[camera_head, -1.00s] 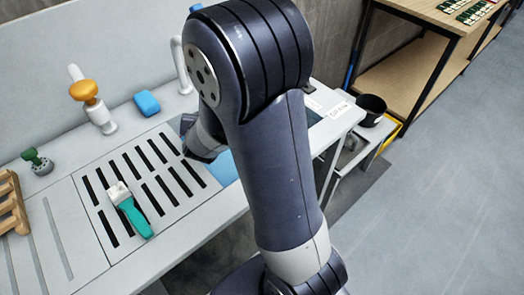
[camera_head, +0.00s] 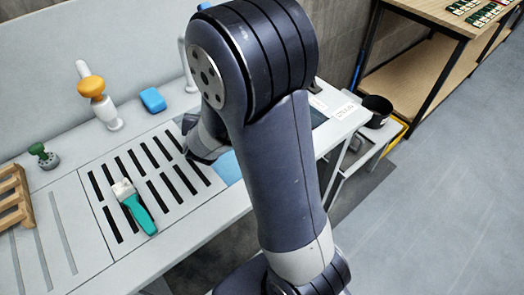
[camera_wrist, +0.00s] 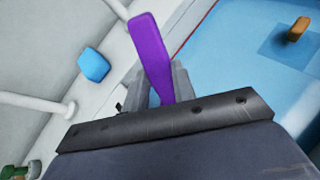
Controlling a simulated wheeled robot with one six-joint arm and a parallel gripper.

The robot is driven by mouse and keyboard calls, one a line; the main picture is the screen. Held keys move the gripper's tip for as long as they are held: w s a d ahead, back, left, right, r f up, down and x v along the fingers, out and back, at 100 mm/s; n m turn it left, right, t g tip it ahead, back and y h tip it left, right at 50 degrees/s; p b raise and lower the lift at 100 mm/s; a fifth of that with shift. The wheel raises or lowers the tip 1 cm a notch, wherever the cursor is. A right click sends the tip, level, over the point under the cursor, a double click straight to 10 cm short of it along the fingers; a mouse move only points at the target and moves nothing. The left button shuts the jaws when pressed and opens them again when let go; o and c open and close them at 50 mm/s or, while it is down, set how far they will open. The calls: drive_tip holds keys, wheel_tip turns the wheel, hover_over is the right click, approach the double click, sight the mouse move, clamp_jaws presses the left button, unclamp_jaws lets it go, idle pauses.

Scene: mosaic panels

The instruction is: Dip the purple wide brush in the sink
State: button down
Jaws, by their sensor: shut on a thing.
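The purple wide brush (camera_wrist: 151,52) is in my gripper (camera_wrist: 163,88), which is shut on its purple handle in the wrist view. The handle points toward the top of that view; the bristle end is hidden. The sink (camera_wrist: 245,70) shows as a blue area beside the brush, to the right. Whether the brush touches the water cannot be told. In the head view my arm hides the brush and most of the sink; a light blue patch of it (camera_head: 228,168) shows beside my arm.
A teal-handled brush (camera_head: 140,214) lies on the slotted counter (camera_head: 178,222). A blue block (camera_head: 153,100), an orange-and-white fixture (camera_head: 92,88), a green fixture (camera_head: 43,156) and a wooden rack (camera_head: 13,202) stand around it. A small orange-brown object (camera_wrist: 298,29) shows in the sink.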

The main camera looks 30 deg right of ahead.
idle(0.4)
drive_tip(key=shift+w+d+b, duration=0.1)
drive_tip(key=shift+d+b, duration=0.4)
drive_tip(key=shift+b, duration=0.1)
drive_tip(key=shift+a, duration=0.15)
drive_tip(key=shift+a, duration=0.5)
drive_tip(key=shift+d, duration=0.1)
drive_tip(key=shift+d+b, duration=0.55)
drive_tip(key=shift+a, duration=0.15)
